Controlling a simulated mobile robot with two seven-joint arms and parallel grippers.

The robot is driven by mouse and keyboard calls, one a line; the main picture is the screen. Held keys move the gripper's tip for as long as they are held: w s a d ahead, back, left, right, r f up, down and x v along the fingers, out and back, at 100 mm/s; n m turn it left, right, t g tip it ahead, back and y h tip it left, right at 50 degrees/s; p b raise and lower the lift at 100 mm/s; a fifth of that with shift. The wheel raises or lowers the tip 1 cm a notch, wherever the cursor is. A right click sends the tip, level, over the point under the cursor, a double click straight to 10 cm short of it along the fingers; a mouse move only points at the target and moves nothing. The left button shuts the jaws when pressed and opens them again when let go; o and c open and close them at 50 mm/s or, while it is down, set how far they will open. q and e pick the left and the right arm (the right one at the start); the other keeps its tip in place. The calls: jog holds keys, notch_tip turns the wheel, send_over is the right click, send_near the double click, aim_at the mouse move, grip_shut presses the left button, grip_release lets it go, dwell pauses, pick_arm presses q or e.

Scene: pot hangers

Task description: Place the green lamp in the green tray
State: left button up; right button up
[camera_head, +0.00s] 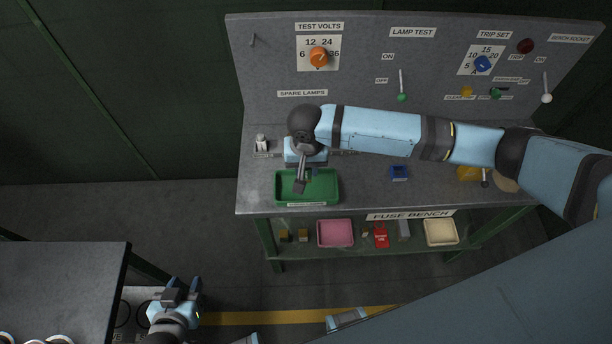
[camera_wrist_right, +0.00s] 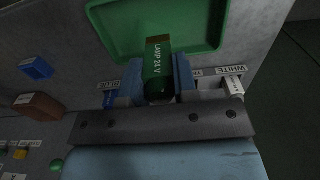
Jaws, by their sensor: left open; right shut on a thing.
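The green lamp (camera_wrist_right: 157,68), marked LAMP 24 V, is held between the blue fingers of my right gripper (camera_wrist_right: 158,78). In the wrist view its far end overlaps the near part of the green tray (camera_wrist_right: 105,28); I cannot tell its height above it. In the head view the green tray (camera_head: 330,187) lies at the bench's front left and looks empty where visible. My right gripper (camera_head: 304,156) is at its back edge there, and the arm hides the lamp. My left gripper (camera_head: 184,285) is open and empty, low at the lower left, away from the bench.
A white lamp (camera_head: 261,143) stands in the spare lamps row behind the tray. A blue block (camera_head: 399,172) is to the right on the bench. A panel (camera_head: 350,80) with knobs and levers rises behind. A pink tray (camera_head: 335,233) is on the lower shelf. A dark table (camera_head: 60,285) is lower left.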

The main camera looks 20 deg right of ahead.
aim_at(306, 178)
jog(key=shift+f, duration=2.55)
jog(key=o, duration=1)
jog(key=shift+f, duration=0.1)
